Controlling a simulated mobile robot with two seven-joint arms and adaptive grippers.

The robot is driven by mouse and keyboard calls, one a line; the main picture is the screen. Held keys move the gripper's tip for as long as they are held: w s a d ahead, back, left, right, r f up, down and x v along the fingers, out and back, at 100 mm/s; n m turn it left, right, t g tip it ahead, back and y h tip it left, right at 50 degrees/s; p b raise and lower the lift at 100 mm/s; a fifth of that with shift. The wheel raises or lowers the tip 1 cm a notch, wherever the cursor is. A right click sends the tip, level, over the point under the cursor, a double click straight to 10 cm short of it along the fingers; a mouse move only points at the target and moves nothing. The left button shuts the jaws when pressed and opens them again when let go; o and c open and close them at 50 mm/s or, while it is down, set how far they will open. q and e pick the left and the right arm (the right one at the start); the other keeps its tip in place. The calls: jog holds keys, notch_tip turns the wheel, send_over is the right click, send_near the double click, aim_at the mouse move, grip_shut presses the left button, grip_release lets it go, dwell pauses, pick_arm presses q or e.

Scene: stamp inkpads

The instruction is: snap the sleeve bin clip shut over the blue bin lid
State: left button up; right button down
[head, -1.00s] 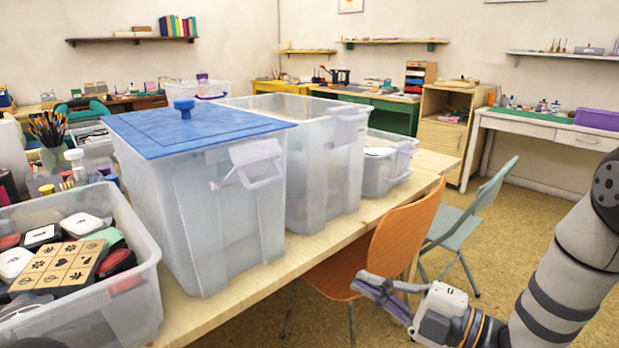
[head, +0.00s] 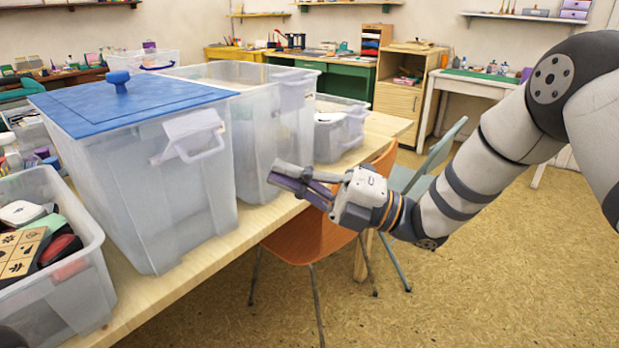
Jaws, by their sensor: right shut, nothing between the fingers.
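The blue bin lid (head: 135,98) lies on a tall clear bin (head: 160,215) near the table's left part, with a blue knob on top. The bin's clip (head: 190,134) is a pale grey-violet loop on the side facing right; it stands out from the wall, tilted, and looks unlatched. My right gripper (head: 277,180) is shut and empty. In the picture it is right of and below the clip, in front of the second clear bin, apart from the clip. My left gripper is not in view.
An open bin of stamps and inkpads (head: 95,265) stands at the front left. A second open clear bin (head: 262,140) and a smaller one (head: 335,140) stand behind. An orange chair (head: 305,235) and a grey-green chair (head: 425,165) stand beside the wooden table (head: 170,300).

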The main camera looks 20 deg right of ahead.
jog(key=x, duration=0.7)
jog(key=shift+w+a, duration=0.15)
